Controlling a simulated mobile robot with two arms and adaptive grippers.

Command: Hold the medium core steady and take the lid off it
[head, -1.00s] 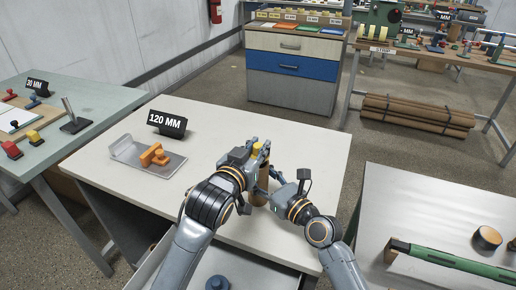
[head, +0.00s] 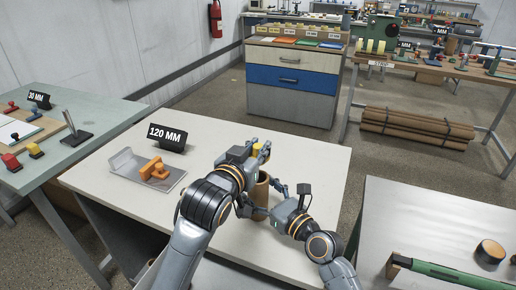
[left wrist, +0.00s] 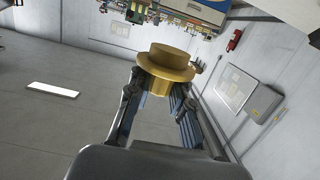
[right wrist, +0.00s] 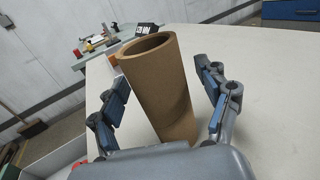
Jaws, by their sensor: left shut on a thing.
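The medium core (head: 262,190) is a brown cardboard tube standing upright on the pale table, its open top rim showing. In the right wrist view the core (right wrist: 160,95) is uncovered and hollow. My right gripper (right wrist: 165,95) has its fingers on either side of the core, with gaps visible, so it looks open around it. The lid (left wrist: 167,63) is a brass-yellow stepped disc. My left gripper (left wrist: 160,98) is shut on it. In the head view the lid (head: 257,149) is above the core and apart from it, partly hidden by the left gripper (head: 262,153).
A grey tray (head: 128,168) with an orange tool (head: 155,170) and a black 120 MM sign (head: 167,136) stand at the table's left. A side table at right holds a green bar (head: 450,270) and a brown disc (head: 490,252). The table's right part is clear.

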